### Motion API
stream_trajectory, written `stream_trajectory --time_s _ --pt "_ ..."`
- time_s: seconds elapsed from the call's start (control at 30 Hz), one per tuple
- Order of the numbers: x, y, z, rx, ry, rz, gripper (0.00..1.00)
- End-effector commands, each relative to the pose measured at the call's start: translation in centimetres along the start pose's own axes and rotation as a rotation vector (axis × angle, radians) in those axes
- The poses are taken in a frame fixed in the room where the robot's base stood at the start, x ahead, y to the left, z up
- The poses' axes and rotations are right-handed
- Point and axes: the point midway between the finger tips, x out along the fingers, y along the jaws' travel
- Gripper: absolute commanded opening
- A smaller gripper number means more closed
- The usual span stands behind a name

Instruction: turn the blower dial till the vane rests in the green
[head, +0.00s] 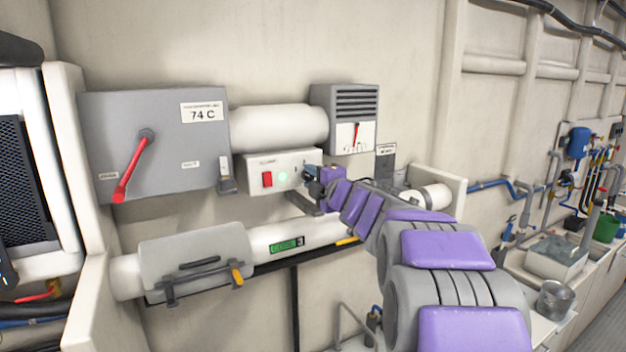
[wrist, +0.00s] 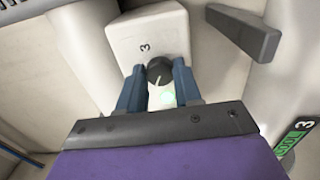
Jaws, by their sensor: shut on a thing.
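The blower dial (wrist: 159,70) is a dark round knob with a pale pointer line, on the end of a white control box (head: 258,160). My gripper (wrist: 160,82) has its two blue fingers closed on either side of the dial in the wrist view. In the head view my gripper (head: 310,173) covers the dial. The vane gauge (head: 354,137) is a white panel under a grey louvred vent (head: 356,102). Its red vane (head: 356,132) stands near upright, leaning slightly right. I cannot make out a green band on it. A green lamp (head: 283,176) glows on the box.
A grey box with a red lever (head: 133,165) and a "74 C" label is at left. A grey lever (wrist: 245,32) juts close to my gripper.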

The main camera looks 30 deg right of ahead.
Motion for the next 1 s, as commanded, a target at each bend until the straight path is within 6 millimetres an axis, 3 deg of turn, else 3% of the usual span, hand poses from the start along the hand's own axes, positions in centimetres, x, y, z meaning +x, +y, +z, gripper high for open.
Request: stream_trajectory --time_s 0.47,1.0 --pt "0.06 -0.16 0.02 0.08 -0.001 -0.008 0.03" --pt "0.08 -0.21 0.0 0.542 -0.004 -0.015 0.03"
